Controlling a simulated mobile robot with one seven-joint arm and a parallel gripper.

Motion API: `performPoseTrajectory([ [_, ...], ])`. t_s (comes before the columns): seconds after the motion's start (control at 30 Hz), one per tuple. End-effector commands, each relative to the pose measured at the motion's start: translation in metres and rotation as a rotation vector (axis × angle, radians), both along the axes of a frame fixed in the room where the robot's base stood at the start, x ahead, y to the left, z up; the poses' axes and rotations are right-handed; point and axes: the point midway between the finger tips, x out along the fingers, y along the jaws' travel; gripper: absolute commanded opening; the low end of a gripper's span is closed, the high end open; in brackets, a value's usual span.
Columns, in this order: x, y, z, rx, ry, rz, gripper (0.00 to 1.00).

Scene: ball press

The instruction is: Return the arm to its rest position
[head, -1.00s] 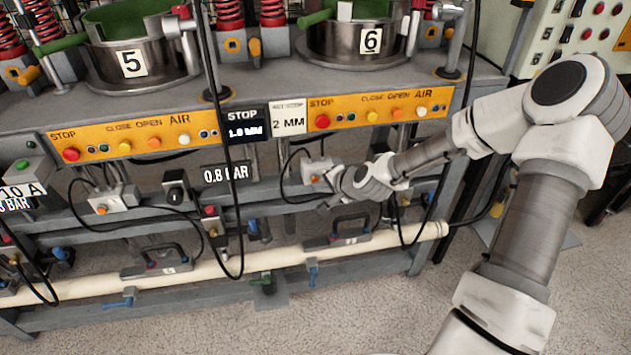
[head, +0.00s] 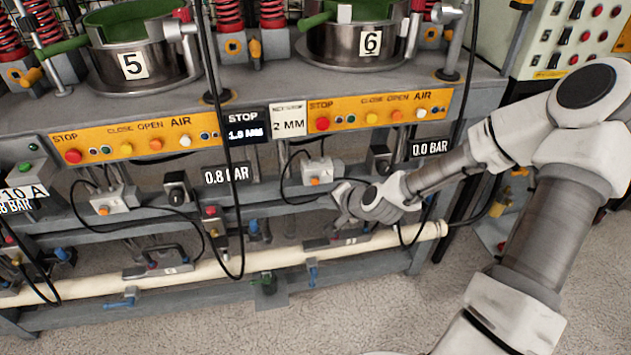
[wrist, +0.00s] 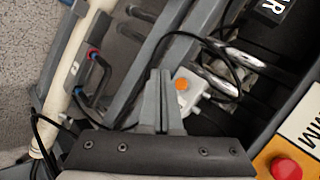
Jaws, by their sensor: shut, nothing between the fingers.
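My gripper (head: 341,203) is in front of the lower frame of the press rack, below the station marked 6. Its fingers are together and empty; in the wrist view the closed fingers (wrist: 158,100) point over the rack's lower parts. A grey box with an orange button (head: 318,174) sits just above and left of the gripper, and it also shows right of the fingers in the wrist view (wrist: 188,92). No contact between them is clear. My arm reaches in from the right, bent at the elbow.
A cream pipe (head: 215,260) runs along the rack's lower front. A dark handle shows in the wrist view (wrist: 98,75). Black cables (head: 238,200) hang before the rack. Button panels (head: 370,112) are above; a 0.0 BAR display (head: 431,147) is behind my forearm. Floor in front is clear.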

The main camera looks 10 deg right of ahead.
Motion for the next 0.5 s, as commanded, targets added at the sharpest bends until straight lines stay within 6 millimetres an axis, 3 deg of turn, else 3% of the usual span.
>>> performPoseTrajectory([
  [0.13, -0.0089, 0.0000, 0.0007, 0.000, 0.000, 0.000, 0.00],
  [0.5, -0.0096, 0.0002, 0.0004, 0.001, -0.001, 0.000, 0.00],
])
